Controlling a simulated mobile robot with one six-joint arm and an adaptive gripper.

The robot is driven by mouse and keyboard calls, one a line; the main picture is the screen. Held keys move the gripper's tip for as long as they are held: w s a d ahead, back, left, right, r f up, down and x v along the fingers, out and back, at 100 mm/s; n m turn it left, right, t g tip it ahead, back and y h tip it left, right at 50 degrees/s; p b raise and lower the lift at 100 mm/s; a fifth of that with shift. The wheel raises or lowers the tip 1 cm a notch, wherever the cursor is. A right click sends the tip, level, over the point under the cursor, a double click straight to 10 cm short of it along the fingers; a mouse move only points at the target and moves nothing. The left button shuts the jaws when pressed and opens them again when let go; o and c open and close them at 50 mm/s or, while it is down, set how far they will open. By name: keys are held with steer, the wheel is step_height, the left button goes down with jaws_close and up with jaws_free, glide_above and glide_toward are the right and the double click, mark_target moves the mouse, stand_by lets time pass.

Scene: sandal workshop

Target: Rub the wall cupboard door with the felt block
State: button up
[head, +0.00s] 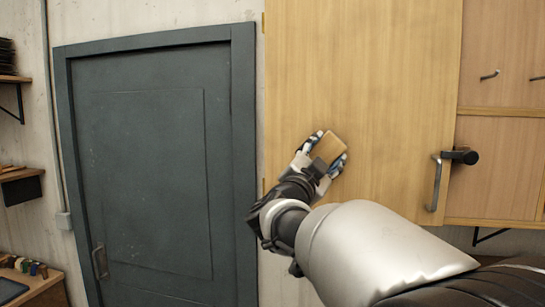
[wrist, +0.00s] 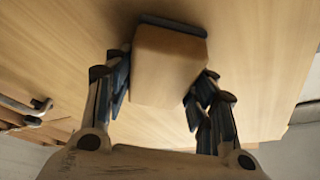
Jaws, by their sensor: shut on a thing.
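The wall cupboard door (head: 388,70) is a large light-wood panel in the middle of the head view. It also fills most of the wrist view (wrist: 262,60). The felt block has a tan wooden body (head: 329,147) and a dark layer on its far side, seen in the wrist view (wrist: 168,62). My gripper (head: 321,155) is shut on the block's sides. The dark face is turned to the door and looks to be at or very near it; I cannot tell whether it touches.
A metal handle (head: 436,184) stands out at the door's lower right. A grey-green door (head: 150,170) is on the left. Hooks (head: 490,75) sit on the panel at right. Shelves (head: 20,175) and a bench (head: 35,285) are at far left.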

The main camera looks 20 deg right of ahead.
mark_target(350, 147)
steer(key=shift+s+d+b, duration=0.4)
steer(key=shift+s+d, duration=0.2)
steer(key=shift+d, duration=0.3)
steer(key=shift+s+d+b, duration=0.45)
steer(key=shift+s+d, duration=0.15)
steer(key=shift+d, duration=0.3)
steer(key=shift+s+d+b, duration=0.4)
steer(key=shift+s+d, duration=0.2)
steer(key=shift+d, duration=0.3)
steer(key=shift+w+a, duration=0.4)
steer(key=shift+a, duration=0.2)
steer(key=shift+w+a+p, duration=0.5)
steer(key=shift+w+a, duration=0.35)
steer(key=shift+a, duration=0.45)
steer(key=shift+w+a+p, duration=0.55)
steer(key=shift+w+a, duration=0.35)
steer(key=shift+a, duration=0.35)
steer(key=shift+w+a+p, duration=0.5)
steer(key=shift+w+a, duration=0.35)
steer(key=shift+a, duration=0.45)
steer(key=shift+s, duration=0.1)
steer(key=shift+s+a+b, duration=0.3)
steer(key=shift+s+a, duration=0.25)
steer(key=shift+s, duration=0.25)
steer(key=shift+s+a+b, duration=0.3)
steer(key=shift+s+a, duration=0.2)
steer(key=shift+s, duration=0.3)
steer(key=shift+s+a+b, duration=0.3)
steer(key=shift+s+a, duration=0.25)
steer(key=shift+s, duration=0.25)
